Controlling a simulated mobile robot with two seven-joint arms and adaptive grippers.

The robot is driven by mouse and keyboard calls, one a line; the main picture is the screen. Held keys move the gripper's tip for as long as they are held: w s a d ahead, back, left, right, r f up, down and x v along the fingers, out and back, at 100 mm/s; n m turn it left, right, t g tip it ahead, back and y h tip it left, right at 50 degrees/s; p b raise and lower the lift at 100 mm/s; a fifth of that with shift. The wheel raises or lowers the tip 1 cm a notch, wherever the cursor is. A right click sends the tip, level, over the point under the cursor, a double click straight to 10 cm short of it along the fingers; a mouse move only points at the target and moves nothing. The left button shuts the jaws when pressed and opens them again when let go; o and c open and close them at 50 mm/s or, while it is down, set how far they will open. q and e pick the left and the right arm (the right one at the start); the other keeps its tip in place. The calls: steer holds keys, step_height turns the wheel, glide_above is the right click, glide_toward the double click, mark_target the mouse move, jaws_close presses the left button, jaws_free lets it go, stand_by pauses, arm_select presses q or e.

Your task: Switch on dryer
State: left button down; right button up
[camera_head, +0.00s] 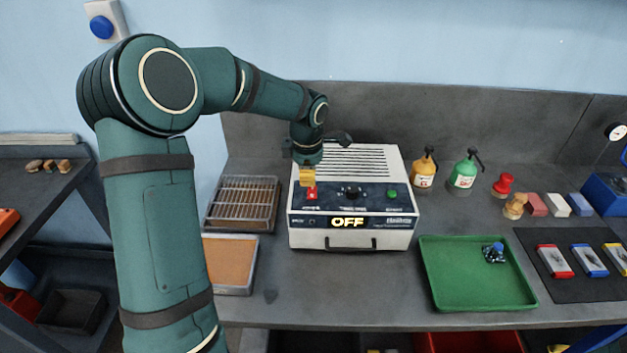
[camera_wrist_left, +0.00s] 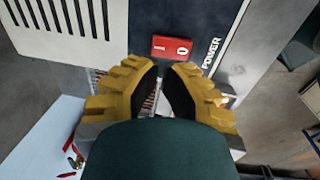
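The dryer (camera_head: 350,238) is a white box with a slotted top and a dark front panel. Its lit display (camera_head: 347,222) reads OFF. A red power switch (camera_head: 311,194) is on the panel's left, a black knob in the middle and a green button on the right. My left gripper (camera_head: 307,178) has yellow fingers close in front of and just above the switch. In the left wrist view the red switch (camera_wrist_left: 171,48), beside the word POWER, lies just beyond the fingertips, apparently apart from them. The fingertips are nearly together, holding nothing. My right gripper is out of view.
A wire rack (camera_head: 243,203) and an orange-topped tray (camera_head: 230,262) lie left of the dryer. A green tray (camera_head: 475,285) is at right front. An orange bottle (camera_head: 424,172) and a green bottle (camera_head: 464,174) stand behind. Bare bench lies before the dryer.

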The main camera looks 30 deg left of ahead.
mark_target(311, 191)
arm_select(q)
steer(key=r, duration=0.2)
steer(key=d+r, duration=0.1)
steer(key=r, duration=0.1)
steer(key=shift+s, duration=0.1)
step_height(311, 191, up, 6)
steer(key=shift+s+a+r, duration=0.25)
steer(key=shift+s, duration=0.1)
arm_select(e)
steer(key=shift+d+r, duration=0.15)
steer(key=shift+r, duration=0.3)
arm_select(q)
steer(key=shift+d, duration=0.1)
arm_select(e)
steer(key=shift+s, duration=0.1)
